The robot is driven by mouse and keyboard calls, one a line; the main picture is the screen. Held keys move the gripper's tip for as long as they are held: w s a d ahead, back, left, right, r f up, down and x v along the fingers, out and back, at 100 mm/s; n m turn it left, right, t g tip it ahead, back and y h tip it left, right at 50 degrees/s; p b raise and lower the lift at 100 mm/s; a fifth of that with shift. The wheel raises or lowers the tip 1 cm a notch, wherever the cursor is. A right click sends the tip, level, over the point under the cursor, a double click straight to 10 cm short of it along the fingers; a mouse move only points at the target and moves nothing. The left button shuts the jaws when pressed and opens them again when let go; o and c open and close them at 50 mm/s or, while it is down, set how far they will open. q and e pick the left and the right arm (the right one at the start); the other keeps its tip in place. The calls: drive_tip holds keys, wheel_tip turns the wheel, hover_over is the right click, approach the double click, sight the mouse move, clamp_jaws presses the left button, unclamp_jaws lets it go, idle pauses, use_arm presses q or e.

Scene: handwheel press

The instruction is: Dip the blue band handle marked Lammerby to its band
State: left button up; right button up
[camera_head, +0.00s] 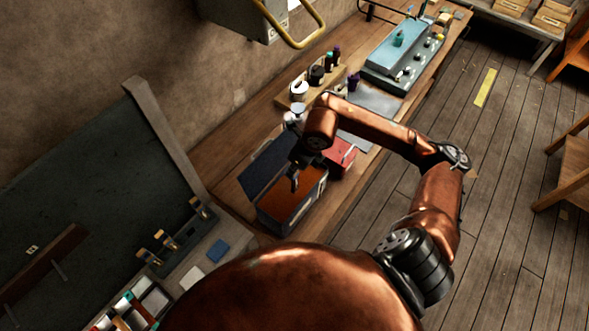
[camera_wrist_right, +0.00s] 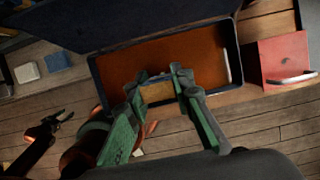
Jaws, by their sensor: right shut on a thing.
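My right gripper (camera_head: 296,176) is over an open tank (camera_head: 322,186) of orange-brown liquid (camera_head: 283,202) on the bench. In the right wrist view its green fingers (camera_wrist_right: 160,84) are shut on a tan wooden handle (camera_wrist_right: 157,92), seen against the tank (camera_wrist_right: 96,75) and its liquid (camera_wrist_right: 190,55). No blue band or Lammerby mark is readable on the handle. I cannot tell whether its lower end touches the liquid. The tank's dark lid (camera_head: 264,168) stands open. My left gripper (camera_wrist_right: 62,117) shows small at the lower left of the wrist view, its fingers apart and empty.
A red box (camera_head: 342,153) with a pale handle stands beside the tank. A bottle rack (camera_head: 318,82) and blue-topped machine (camera_head: 400,50) are farther along.

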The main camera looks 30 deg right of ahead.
drive_tip(key=shift+r+p, duration=1.1)
drive_tip(key=shift+r, duration=1.35)
idle(3.6)
